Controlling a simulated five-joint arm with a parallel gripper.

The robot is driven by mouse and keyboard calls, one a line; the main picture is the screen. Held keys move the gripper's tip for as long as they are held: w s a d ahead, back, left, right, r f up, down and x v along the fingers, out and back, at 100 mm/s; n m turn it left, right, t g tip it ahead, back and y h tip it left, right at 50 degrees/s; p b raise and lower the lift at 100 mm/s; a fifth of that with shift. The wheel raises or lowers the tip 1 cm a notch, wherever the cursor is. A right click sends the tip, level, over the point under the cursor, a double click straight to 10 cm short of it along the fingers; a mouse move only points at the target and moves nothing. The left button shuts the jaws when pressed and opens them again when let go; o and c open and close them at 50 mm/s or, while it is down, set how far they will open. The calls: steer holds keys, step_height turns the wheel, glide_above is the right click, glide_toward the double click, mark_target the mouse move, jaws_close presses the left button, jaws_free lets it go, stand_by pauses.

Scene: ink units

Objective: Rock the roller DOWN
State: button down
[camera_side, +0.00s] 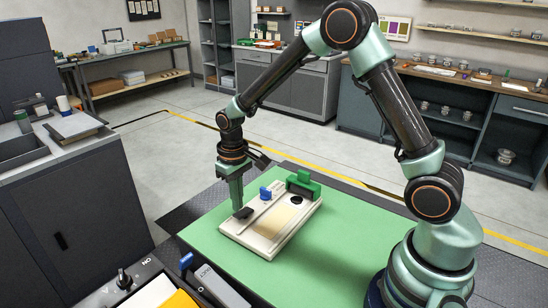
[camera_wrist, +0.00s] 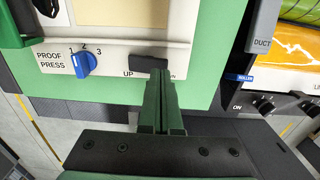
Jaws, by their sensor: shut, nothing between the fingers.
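The proof press (camera_side: 262,243) is a cream unit on the green mat. Its black rocker (camera_wrist: 148,62) sits at the front edge in the wrist view, with "UP" printed at its left and a mostly hidden label at its right. The rocker also shows at the press's near left corner in the side view (camera_side: 243,213). My gripper (camera_side: 237,205) points down, shut and empty, with its green fingertips at the rocker. In the wrist view its fingers (camera_wrist: 161,80) cover part of the rocker's right side. I cannot tell whether they touch it or which way it is tilted.
A blue knob (camera_wrist: 83,63) marked 1, 2, 3 is left of the rocker. A green block (camera_side: 303,185) stands at the press's far end. The mat (camera_side: 350,235) is clear at right.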

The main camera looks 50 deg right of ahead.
steer(key=shift+f, duration=1.15)
stand_by(0.6)
steer(key=shift+r, duration=3.55)
step_height(320, 180, up, 9)
steer(key=t, duration=0.2)
glide_above(239, 215)
steer(key=s, duration=0.5)
steer(key=s+d+r+t, duration=0.1)
steer(key=s+r+t, duration=0.2)
steer(key=s, duration=0.6)
steer(key=shift+s+d+r+t, duration=0.3)
steer(key=shift+d+r, duration=0.1)
steer(key=shift+r, duration=0.55)
